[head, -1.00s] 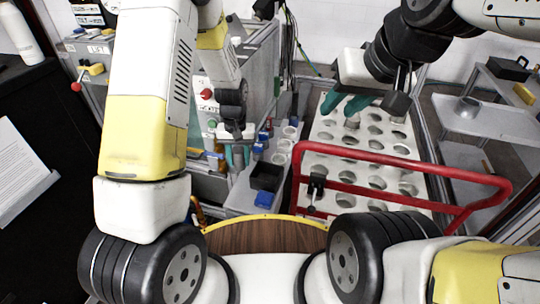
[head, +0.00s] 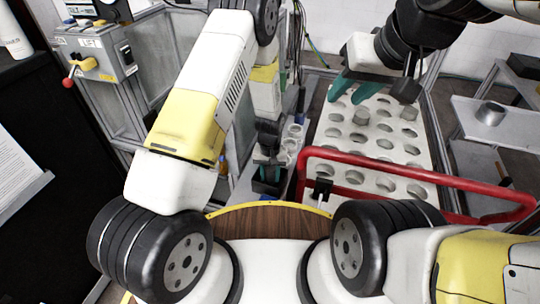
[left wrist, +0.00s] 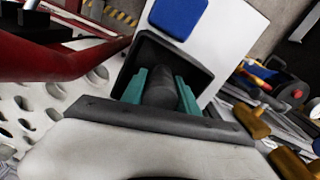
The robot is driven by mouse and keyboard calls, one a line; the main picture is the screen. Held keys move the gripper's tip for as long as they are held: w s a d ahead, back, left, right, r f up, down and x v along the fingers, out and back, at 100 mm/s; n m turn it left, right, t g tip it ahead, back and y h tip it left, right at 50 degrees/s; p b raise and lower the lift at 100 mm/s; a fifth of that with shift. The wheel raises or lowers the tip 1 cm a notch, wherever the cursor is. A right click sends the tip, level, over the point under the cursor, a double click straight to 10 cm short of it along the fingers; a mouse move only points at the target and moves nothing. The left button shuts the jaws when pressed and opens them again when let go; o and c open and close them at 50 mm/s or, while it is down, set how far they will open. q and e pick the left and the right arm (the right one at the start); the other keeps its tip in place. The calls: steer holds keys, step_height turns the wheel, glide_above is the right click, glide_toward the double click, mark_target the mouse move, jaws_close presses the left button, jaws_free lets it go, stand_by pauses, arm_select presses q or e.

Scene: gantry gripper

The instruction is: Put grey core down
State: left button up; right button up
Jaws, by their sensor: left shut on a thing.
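My left gripper (left wrist: 162,92) has its teal fingers shut on a dark grey core (left wrist: 160,86). In the left wrist view the core is at the mouth of a black bin (left wrist: 142,52), within its walls. Whether it touches the bin floor is hidden. In the head view the left gripper (head: 266,172) points down over the black bin (head: 262,189), and the core cannot be made out. My right gripper (head: 353,92) is over the white holed rack (head: 330,133), its teal fingers apart and empty.
A grey core (head: 408,113) stands in the rack. A red rail (head: 420,174) crosses the rack's front. A blue block (left wrist: 179,15) lies beside the bin. A grey cabinet (head: 105,55) stands at left, and shelves (head: 500,125) at right.

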arm_select(q)
steer(key=shift+f, duration=0.8)
steer(key=o, duration=1)
steer(key=shift+f, duration=0.1)
